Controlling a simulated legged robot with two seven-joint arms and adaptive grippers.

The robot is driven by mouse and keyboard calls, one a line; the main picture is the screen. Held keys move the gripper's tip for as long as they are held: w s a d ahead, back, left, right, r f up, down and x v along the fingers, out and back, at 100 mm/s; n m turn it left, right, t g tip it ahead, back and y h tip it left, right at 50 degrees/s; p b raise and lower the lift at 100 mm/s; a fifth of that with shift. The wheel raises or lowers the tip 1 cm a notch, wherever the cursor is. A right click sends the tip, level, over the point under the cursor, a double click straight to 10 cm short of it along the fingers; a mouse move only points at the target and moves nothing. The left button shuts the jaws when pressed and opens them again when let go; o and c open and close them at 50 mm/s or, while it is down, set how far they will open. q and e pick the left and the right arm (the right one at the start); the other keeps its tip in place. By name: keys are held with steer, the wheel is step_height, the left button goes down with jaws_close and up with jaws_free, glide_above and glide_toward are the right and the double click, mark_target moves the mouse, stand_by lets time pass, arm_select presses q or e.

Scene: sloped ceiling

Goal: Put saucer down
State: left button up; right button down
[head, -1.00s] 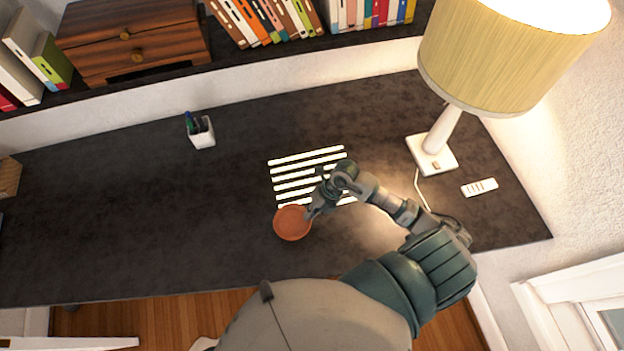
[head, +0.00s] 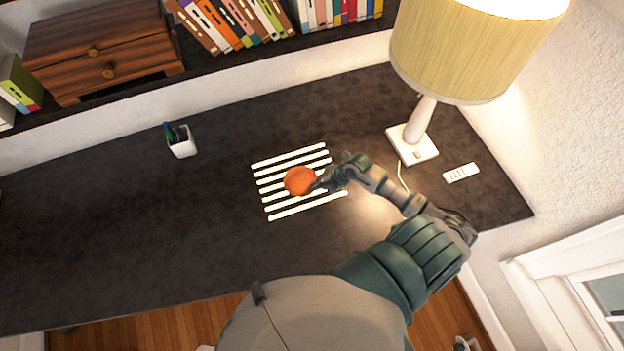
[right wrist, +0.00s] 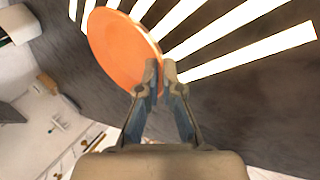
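The fingers are shut on that rim. Whether the saucer's underside touches the desk cannot be told. My left gripper is in neither view.
The dark desk (head: 120,230) is mostly clear to the left. A white pen cup (head: 181,145) stands at the back. A lamp (head: 413,140) and a white remote (head: 461,172) are on the right. A shelf with books and a wooden drawer box (head: 105,60) runs behind.

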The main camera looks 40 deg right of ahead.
mark_target(314, 178)
steer(key=w, duration=0.2)
steer(key=w+d, duration=0.1)
steer(key=shift+w+d+f, duration=0.1)
steer(key=shift+w+f, duration=0.05)
steer(key=shift+f, duration=0.1)
steer(key=shift+w+d+f, duration=0.1)
steer(key=shift+w+d, duration=0.1)
steer(key=shift+w, duration=0.05)
steer(key=f, duration=0.3)
steer(key=shift+a, duration=0.25)
steer(key=shift+a+f, duration=0.1)
steer(key=shift+f, duration=0.05)
steer(key=shift+a, duration=0.15)
steer(key=c, duration=1.6)
jaws_free()
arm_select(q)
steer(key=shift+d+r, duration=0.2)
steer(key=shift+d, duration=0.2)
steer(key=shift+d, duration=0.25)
arm_select(e)
steer(key=shift+d, duration=0.4)
